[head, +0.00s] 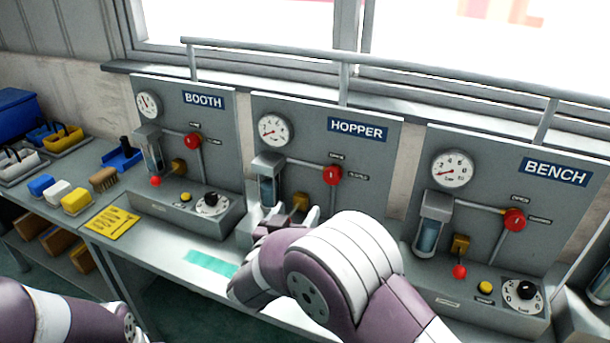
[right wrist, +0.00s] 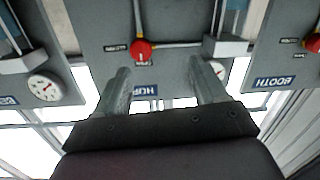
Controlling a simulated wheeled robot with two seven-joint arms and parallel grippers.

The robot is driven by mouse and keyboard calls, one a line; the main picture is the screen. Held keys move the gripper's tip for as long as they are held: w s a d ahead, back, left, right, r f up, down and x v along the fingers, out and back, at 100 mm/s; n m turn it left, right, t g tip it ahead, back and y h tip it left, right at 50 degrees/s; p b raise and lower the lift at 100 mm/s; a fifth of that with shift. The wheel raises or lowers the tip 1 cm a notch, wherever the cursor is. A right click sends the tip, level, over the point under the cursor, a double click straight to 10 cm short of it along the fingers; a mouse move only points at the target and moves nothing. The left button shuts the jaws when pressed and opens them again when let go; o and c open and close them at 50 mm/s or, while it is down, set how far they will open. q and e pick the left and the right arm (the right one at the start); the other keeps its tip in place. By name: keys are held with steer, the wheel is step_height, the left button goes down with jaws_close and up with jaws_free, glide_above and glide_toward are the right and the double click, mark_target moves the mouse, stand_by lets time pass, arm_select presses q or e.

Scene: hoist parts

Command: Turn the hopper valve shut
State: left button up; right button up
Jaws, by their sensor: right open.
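The hopper valve is a round red knob (head: 332,174) on the middle panel, the one with the HOPPER sign (head: 358,130). In the right wrist view, which is upside down, the red knob (right wrist: 142,46) shows ahead of the fingers. A small pale mark on it seems to point toward the label on the sign side; the label text is too small to read surely. My right gripper (head: 290,213) is open and empty, low in front of the hopper panel and apart from the knob. Its two fingers (right wrist: 162,68) show wide apart in the wrist view. My left gripper is out of view.
The BOOTH panel (head: 222,125) and BENCH panel (head: 480,250) carry similar red knobs (head: 193,141) and (head: 514,220). A gauge (head: 275,129) and a glass filter bowl (head: 266,190) sit left of the hopper knob. A rail (head: 400,69) runs above the panels. Brushes and trays lie left.

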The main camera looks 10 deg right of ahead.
steer(key=d+r+h, duration=0.1)
steer(key=d+r, duration=0.1)
steer(key=d, duration=0.2)
steer(key=p, duration=0.1)
glide_toward(330, 177)
steer(key=x, duration=0.8)
steer(key=shift+w+d, duration=0.15)
steer(key=shift+d, duration=0.15)
steer(key=shift+w+d, duration=0.1)
steer(key=shift+w, duration=0.3)
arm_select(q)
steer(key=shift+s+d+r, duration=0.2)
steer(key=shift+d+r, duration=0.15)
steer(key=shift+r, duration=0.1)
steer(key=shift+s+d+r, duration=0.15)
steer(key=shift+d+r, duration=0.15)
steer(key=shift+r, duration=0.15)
arm_select(e)
steer(key=shift+f, duration=0.1)
steer(key=c, duration=1.1)
